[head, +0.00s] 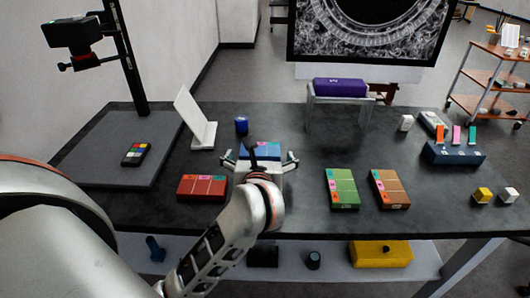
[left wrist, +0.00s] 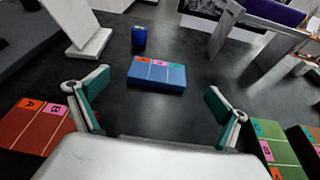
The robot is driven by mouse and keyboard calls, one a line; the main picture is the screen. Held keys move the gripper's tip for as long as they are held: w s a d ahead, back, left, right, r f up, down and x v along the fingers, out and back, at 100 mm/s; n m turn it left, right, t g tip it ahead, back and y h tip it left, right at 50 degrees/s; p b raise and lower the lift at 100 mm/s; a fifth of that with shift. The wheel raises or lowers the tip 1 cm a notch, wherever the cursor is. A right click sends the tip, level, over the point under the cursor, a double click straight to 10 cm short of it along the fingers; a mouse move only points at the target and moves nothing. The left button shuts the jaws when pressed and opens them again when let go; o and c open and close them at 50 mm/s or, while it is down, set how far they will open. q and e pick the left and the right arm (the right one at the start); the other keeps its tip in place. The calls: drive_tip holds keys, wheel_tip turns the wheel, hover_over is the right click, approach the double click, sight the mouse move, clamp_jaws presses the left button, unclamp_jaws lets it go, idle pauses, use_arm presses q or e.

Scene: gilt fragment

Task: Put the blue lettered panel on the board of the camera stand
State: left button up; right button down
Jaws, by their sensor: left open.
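The blue lettered panel (head: 265,146) lies flat on the dark table, partly hidden by my left gripper in the head view. In the left wrist view the panel (left wrist: 157,78) shows whole, with orange, pink and teal letter tabs along its far edge. My left gripper (head: 259,158) is open and empty, its fingers spread wide on the near side of the panel. In the left wrist view the fingers (left wrist: 155,92) are apart from the panel. The camera stand's grey board (head: 92,158) lies at the left, with a colour chart (head: 136,154) on it. My right gripper is out of view.
A red panel (head: 202,187) lies left of my gripper; green (head: 342,188) and orange (head: 389,188) panels lie right. The stand's black column (head: 128,60) rises behind the board.

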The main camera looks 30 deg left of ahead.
sight(260, 150)
use_arm(q)
drive_tip(key=shift+d+f, duration=0.15)
drive_tip(key=shift+f, duration=0.45)
drive_tip(key=shift+w+f+h, duration=0.15)
drive_tip(key=shift+f+h, duration=0.05)
drive_tip(key=shift+h, duration=0.1)
drive_tip(key=x, duration=0.3)
drive_tip(key=b+x, duration=0.1)
drive_tip(key=x, duration=0.3)
drive_tip(key=shift+a+r, duration=0.1)
drive_tip(key=shift+a, duration=0.35)
drive_tip(key=shift+r, duration=0.1)
drive_tip(key=c, duration=1.3)
drive_tip(key=shift+o, duration=0.2)
drive_tip(key=shift+r, duration=0.1)
